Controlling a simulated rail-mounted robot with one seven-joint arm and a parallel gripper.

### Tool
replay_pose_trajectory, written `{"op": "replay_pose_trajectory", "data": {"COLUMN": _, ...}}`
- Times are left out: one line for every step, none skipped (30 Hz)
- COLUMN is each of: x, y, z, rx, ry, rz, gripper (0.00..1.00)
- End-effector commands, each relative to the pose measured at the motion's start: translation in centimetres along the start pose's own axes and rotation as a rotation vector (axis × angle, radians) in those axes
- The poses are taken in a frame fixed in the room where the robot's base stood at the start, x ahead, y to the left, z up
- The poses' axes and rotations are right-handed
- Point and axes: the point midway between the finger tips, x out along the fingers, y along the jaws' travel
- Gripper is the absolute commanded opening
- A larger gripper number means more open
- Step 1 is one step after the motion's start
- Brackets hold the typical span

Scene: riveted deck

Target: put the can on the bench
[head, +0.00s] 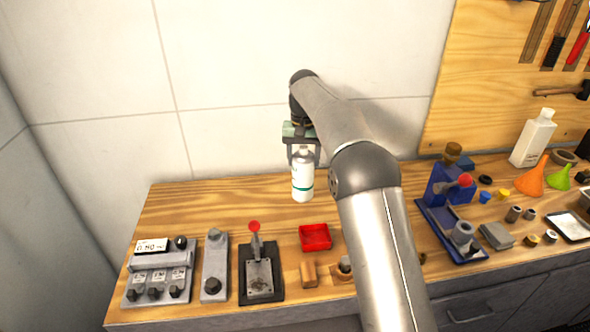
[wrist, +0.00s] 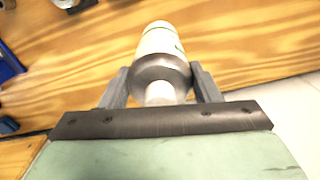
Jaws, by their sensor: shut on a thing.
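The can (head: 302,181) is white with a green band near its bottom and a grey shoulder. It is upright in my gripper (head: 303,152), over the back part of the wooden bench (head: 222,200). I cannot tell whether its bottom touches the bench top. In the wrist view the can (wrist: 160,62) sits between the two grey fingers of my gripper (wrist: 161,84), with the bench's wood grain (wrist: 60,70) behind it. The fingers are shut on the can near its top.
A red tray (head: 315,237) lies in front of the can. A red-knobbed lever fixture (head: 258,275) and a meter box (head: 160,275) stand at front left. A blue vise-like device (head: 450,215), bottles and funnels fill the right. The back left of the bench is clear.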

Motion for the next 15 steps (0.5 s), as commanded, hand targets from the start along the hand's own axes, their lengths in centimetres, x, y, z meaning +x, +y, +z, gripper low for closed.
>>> {"op": "replay_pose_trajectory", "data": {"x": 0.7, "y": -0.7, "z": -0.2, "rx": -0.001, "ry": -0.001, "rz": 0.000, "gripper": 0.07}}
{"op": "replay_pose_trajectory", "data": {"x": 1.0, "y": -1.0, "z": -0.4, "rx": 0.000, "ry": 0.000, "rz": 0.000, "gripper": 0.07}}
{"op": "replay_pose_trajectory", "data": {"x": 1.5, "y": -1.3, "z": -0.5, "rx": 0.000, "ry": 0.001, "rz": 0.000, "gripper": 0.07}}
{"op": "replay_pose_trajectory", "data": {"x": 1.8, "y": -1.5, "z": -0.6, "rx": 0.000, "ry": 0.001, "rz": 0.000, "gripper": 0.07}}
{"op": "replay_pose_trajectory", "data": {"x": 2.0, "y": -1.7, "z": -0.7, "rx": 0.000, "ry": 0.002, "rz": 0.000, "gripper": 0.07}}
{"op": "replay_pose_trajectory", "data": {"x": 2.2, "y": -1.9, "z": -0.7, "rx": 0.000, "ry": 0.003, "rz": -0.001, "gripper": 0.07}}
{"op": "replay_pose_trajectory", "data": {"x": 2.3, "y": -2.0, "z": -0.8, "rx": 0.000, "ry": 0.003, "rz": -0.001, "gripper": 0.07}}
{"op": "replay_pose_trajectory", "data": {"x": 2.4, "y": -2.1, "z": -0.8, "rx": 0.000, "ry": 0.003, "rz": -0.001, "gripper": 0.07}}
{"op": "replay_pose_trajectory", "data": {"x": 2.6, "y": -2.2, "z": -0.8, "rx": 0.000, "ry": 0.002, "rz": -0.001, "gripper": 0.07}}
{"op": "replay_pose_trajectory", "data": {"x": 2.9, "y": -2.4, "z": -0.9, "rx": 0.000, "ry": 0.002, "rz": -0.001, "gripper": 0.07}}
{"op": "replay_pose_trajectory", "data": {"x": 3.1, "y": -2.5, "z": -0.9, "rx": -0.001, "ry": 0.001, "rz": -0.001, "gripper": 0.07}}
{"op": "replay_pose_trajectory", "data": {"x": 3.5, "y": -2.8, "z": -1.0, "rx": -0.001, "ry": 0.001, "rz": -0.001, "gripper": 0.07}}
{"op": "replay_pose_trajectory", "data": {"x": 3.9, "y": -2.9, "z": -1.1, "rx": 0.001, "ry": 0.001, "rz": 0.000, "gripper": 0.07}}
{"op": "replay_pose_trajectory", "data": {"x": 4.4, "y": -2.8, "z": -1.0, "rx": 0.001, "ry": 0.000, "rz": 0.000, "gripper": 0.07}}
{"op": "replay_pose_trajectory", "data": {"x": 5.0, "y": -2.8, "z": -1.0, "rx": 0.001, "ry": 0.000, "rz": 0.000, "gripper": 0.07}}
